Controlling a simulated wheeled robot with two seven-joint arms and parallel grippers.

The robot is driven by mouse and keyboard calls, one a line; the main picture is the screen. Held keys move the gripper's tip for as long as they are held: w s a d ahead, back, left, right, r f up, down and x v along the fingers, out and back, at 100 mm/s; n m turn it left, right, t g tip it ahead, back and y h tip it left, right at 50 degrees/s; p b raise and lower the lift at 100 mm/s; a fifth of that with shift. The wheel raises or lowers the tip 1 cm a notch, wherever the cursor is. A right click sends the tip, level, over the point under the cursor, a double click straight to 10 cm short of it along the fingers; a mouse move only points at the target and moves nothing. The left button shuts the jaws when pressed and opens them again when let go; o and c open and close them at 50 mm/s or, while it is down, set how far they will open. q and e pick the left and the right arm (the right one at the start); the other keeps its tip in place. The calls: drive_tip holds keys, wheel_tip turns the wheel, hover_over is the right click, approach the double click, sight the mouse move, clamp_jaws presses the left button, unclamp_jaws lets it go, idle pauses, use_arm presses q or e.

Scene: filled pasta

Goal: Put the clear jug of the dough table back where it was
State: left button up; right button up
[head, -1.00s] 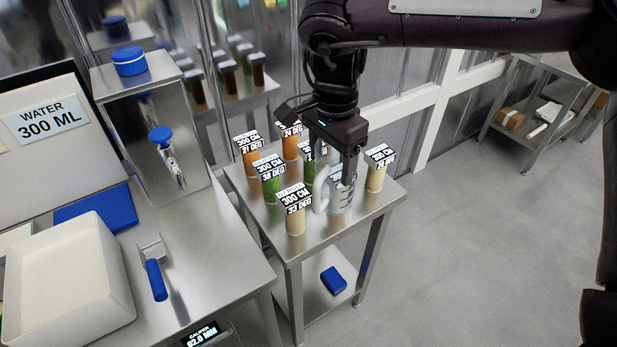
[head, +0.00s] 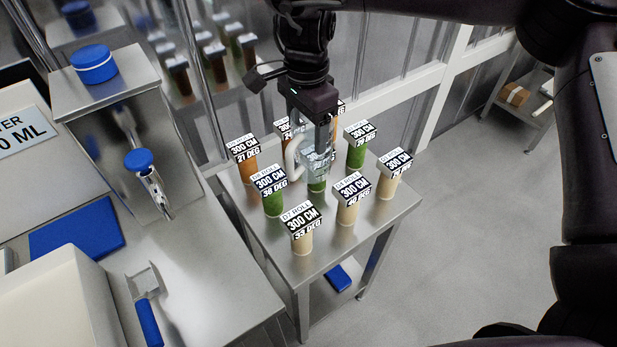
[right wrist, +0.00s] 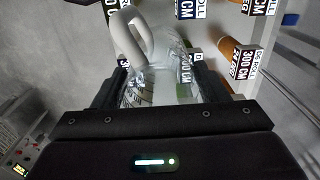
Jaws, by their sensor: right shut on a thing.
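My right gripper (head: 312,108) is shut on a clear jug (head: 314,160). The jug is see-through with a whitish handle, which points to the left in the head view. It is above the small steel table (head: 235,190) with the dough rolls, and a green roll shows behind or through its lower part. I cannot tell how high it is held. In the right wrist view the jug (right wrist: 160,50) is between the fingers, its handle toward the top. My left gripper is not in view.
Several labelled rolls crowd the small table: orange (head: 247,170), green (head: 272,200) and beige (head: 302,240). A steel counter (head: 200,290) at left holds a blue-topped dispenser (head: 95,66), a blue mat (head: 75,225) and a blue-handled scraper (head: 148,322). Open floor lies right.

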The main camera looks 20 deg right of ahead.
sight(307, 182)
drive_tip(key=f, duration=0.7)
drive_tip(key=shift+s+d+f, duration=0.1)
drive_tip(key=shift+s+f, duration=0.1)
drive_tip(key=shift+s, duration=0.1)
drive_tip(key=f, duration=0.4)
drive_tip(key=shift+w, duration=0.3)
drive_tip(key=shift+f, duration=0.25)
wheel_tip(307, 182, down, 3)
drive_tip(key=shift+s+f, duration=0.15)
drive_tip(key=shift+f, duration=0.25)
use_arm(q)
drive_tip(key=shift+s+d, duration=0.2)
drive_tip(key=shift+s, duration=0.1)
